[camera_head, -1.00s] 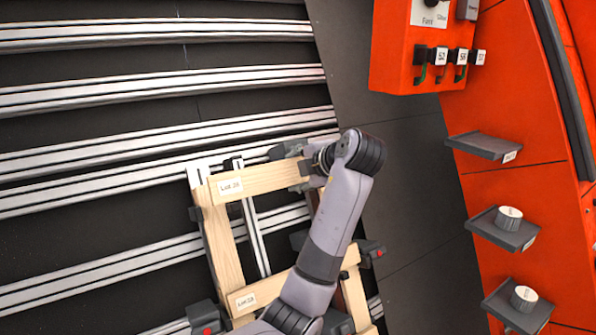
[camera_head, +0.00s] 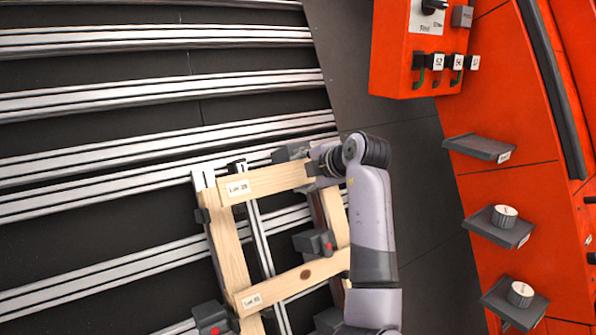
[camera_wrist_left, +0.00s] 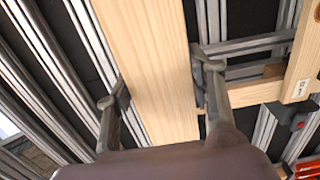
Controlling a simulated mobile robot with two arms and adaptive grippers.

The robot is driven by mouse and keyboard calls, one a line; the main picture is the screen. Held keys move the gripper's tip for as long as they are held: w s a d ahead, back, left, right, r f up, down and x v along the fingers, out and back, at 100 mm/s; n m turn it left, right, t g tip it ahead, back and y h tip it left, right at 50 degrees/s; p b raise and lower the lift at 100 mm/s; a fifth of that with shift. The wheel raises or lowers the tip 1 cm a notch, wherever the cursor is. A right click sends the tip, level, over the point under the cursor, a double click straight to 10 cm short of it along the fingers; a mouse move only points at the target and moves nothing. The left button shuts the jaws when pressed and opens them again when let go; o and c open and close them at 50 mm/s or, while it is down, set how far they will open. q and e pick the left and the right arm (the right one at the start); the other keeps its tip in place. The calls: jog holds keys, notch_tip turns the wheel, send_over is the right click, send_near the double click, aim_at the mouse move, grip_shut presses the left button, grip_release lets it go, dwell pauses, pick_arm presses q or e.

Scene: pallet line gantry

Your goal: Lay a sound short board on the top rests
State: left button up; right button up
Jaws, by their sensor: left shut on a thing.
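A pale short board (camera_head: 275,179) with a small white label lies across the upper end of a wooden frame in the head view. My left gripper (camera_head: 313,166) is shut on its right end. In the left wrist view the board (camera_wrist_left: 150,50) runs between the two fingers of my left gripper (camera_wrist_left: 158,85), its visible face plain and unmarked. Whether the board touches the top rests or hangs just above them cannot be told; the rests are largely hidden. My right gripper is not in view.
An orange cabinet (camera_head: 510,188) with small shelves is at right.

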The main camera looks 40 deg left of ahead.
pick_arm(q)
jog(key=b+x, duration=0.2)
jog(key=x, duration=1)
dwell(0.6)
jog(key=shift+w+a+f, duration=0.15)
jog(key=shift+a+f, duration=0.1)
jog(key=shift+a, duration=0.1)
dwell(0.6)
jog(key=shift+d+f+b, duration=0.15)
jog(key=shift+f+b, duration=0.15)
jog(key=shift+b, duration=0.3)
dwell(0.3)
jog(key=o, duration=1.4)
